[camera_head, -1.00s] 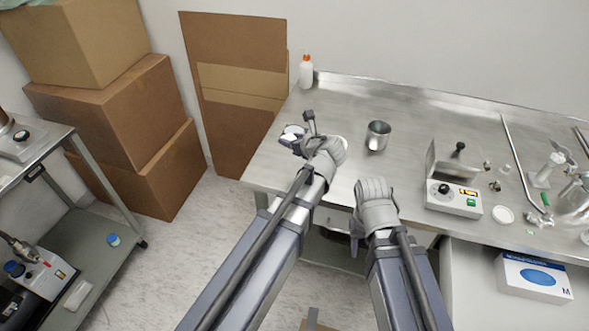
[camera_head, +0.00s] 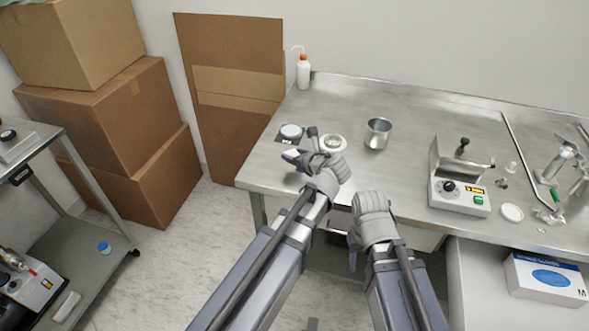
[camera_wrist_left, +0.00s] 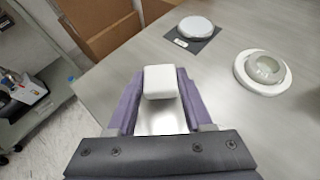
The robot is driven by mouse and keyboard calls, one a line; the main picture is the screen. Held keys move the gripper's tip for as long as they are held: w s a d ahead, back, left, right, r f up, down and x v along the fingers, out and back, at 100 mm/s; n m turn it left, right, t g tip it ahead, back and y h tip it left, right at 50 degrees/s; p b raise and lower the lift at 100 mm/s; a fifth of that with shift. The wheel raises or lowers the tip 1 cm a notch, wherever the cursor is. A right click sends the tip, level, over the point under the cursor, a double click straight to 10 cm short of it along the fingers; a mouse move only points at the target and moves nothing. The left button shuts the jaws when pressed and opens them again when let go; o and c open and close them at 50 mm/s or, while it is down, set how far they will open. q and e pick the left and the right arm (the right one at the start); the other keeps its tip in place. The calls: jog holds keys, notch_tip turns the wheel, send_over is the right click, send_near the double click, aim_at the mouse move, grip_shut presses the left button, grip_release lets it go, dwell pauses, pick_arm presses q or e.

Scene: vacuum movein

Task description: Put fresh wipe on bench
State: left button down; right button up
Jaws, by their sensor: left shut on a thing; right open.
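My left gripper (camera_head: 301,157) is above the left front part of the steel bench (camera_head: 415,100). In the left wrist view its purple fingers (camera_wrist_left: 160,98) are shut on a small white block-like thing, which looks like the folded wipe (camera_wrist_left: 160,82). The head view shows only a small pale bit of it. Whether the wipe touches the bench I cannot tell. My right gripper (camera_head: 353,257) is open at the bench's front edge, its fingers mostly hidden behind its wrist.
Beyond my left gripper lie a dark pad with a white disc (camera_head: 291,132) and a white ring-shaped dish (camera_head: 333,142). A metal cup (camera_head: 378,133), a wash bottle (camera_head: 304,72) and a control box (camera_head: 460,196) stand on the bench. Boxes and a trolley (camera_head: 70,205) are left.

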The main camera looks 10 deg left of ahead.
pick_arm(q)
jog(key=shift+f+b, duration=1.9)
jog(key=shift+b, duration=0.05)
jog(key=shift+r, duration=0.1)
jog(key=shift+c, duration=1.5)
grip_release()
